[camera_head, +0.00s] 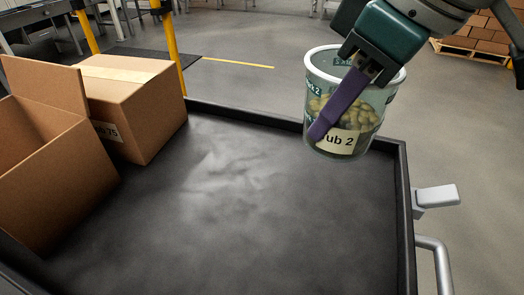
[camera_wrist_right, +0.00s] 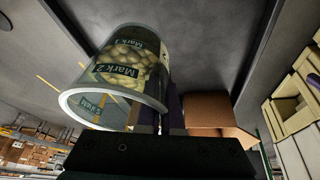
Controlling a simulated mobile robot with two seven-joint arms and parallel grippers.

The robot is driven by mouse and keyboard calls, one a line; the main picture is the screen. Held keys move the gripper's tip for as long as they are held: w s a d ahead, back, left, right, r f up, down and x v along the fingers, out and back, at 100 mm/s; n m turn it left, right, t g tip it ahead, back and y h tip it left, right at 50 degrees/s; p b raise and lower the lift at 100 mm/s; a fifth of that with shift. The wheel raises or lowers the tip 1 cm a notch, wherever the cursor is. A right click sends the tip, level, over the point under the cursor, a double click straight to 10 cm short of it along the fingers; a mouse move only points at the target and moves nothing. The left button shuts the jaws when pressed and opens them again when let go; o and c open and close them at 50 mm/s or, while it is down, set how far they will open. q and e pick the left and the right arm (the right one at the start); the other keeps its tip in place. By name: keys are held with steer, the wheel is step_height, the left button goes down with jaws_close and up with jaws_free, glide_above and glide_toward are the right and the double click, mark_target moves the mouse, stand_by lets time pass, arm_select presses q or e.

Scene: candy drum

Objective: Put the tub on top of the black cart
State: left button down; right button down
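The tub (camera_head: 368,142) is a clear, round container with a white rim, teal marks and a "Tub 2" label, partly filled with yellowish pieces. It is held nearly upright above the far right corner of the black cart (camera_head: 230,220). My right gripper (camera_head: 322,128) reaches down from the upper right, with a purple finger along the tub's side. It appears shut on the tub wall; the other finger is hidden in the head view. In the right wrist view the tub (camera_wrist_right: 115,75) is beside the purple fingers. My left gripper is not in view.
An open cardboard box (camera_head: 50,160) and a closed cardboard box (camera_head: 145,110) stand on the cart's left side. The cart's middle and right surface is bare, with a raised black rim (camera_head: 405,200) around it. A silver handle (camera_head: 435,260) projects on the right.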

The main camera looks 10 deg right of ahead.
step_height(320, 180, down, 17)
steer(key=b, duration=0.3)
step_height(320, 180, down, 3)
steer(key=shift+f+b, duration=0.2)
steer(key=shift+b, duration=0.4)
steer(key=shift+f, duration=0.1)
steer(key=c, duration=1.5)
jaws_free()
steer(key=shift+f, duration=0.1)
steer(key=o, duration=0.4)
